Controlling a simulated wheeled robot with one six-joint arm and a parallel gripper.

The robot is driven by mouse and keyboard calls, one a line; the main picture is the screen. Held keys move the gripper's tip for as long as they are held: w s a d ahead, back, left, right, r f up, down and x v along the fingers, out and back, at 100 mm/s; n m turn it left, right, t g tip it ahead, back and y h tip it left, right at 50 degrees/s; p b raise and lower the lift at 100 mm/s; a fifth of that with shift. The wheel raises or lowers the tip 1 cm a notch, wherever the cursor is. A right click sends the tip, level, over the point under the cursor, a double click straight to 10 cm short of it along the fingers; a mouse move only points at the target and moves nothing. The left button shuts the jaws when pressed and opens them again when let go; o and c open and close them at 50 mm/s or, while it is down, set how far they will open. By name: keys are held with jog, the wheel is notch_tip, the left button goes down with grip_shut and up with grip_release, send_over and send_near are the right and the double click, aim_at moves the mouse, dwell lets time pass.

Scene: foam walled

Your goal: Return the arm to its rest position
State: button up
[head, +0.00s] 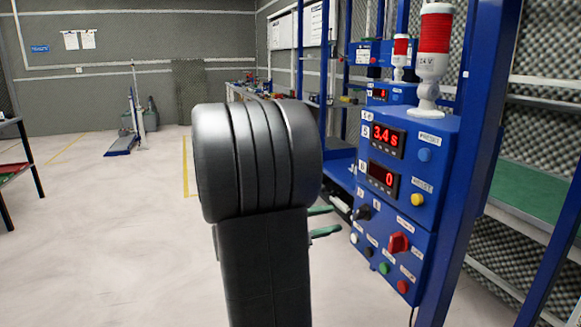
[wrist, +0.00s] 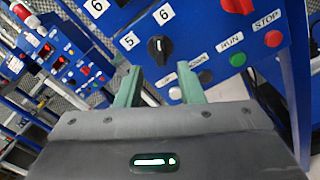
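My arm stands upright in the middle of the head view, a thick dark joint above a dark link, and hides part of what lies behind it. My gripper (wrist: 160,68) shows two green fingers, apart with nothing between them. In the head view its green fingers (head: 335,218) stick out to the right from behind my arm, beside the blue control panel (head: 405,215). In the wrist view the panel (wrist: 205,25) fills the upper middle, with a black rotary knob just beyond the fingers. I cannot tell whether a fingertip touches it.
The panel carries red displays reading 3.4 s and 0, a red switch (head: 398,242) and several coloured buttons. A red-and-white signal lamp (head: 434,55) stands on top. Blue posts and shelving (head: 535,185) are at the right. Pale open floor (head: 90,230) lies to the left.

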aim_at(356, 212)
jog(key=b+x, duration=0.1)
jog(key=x, duration=0.6)
jog(key=shift+s+f, duration=0.1)
jog(key=shift+d+r, duration=0.2)
jog(key=shift+r, duration=0.05)
jog(key=shift+a+r+n+p, duration=0.1)
jog(key=shift+n+p, duration=0.8)
jog(key=shift+p, duration=0.3)
jog(key=shift+w+f+n+p, duration=0.1)
jog(key=shift+w+n+p, duration=0.05)
jog(key=shift+n+p, duration=2.25)
jog(key=shift+w+f+n+p, duration=0.15)
jog(key=shift+n+p, duration=1.8)
jog(key=shift+n, duration=0.75)
jog(key=shift+a, duration=0.1)
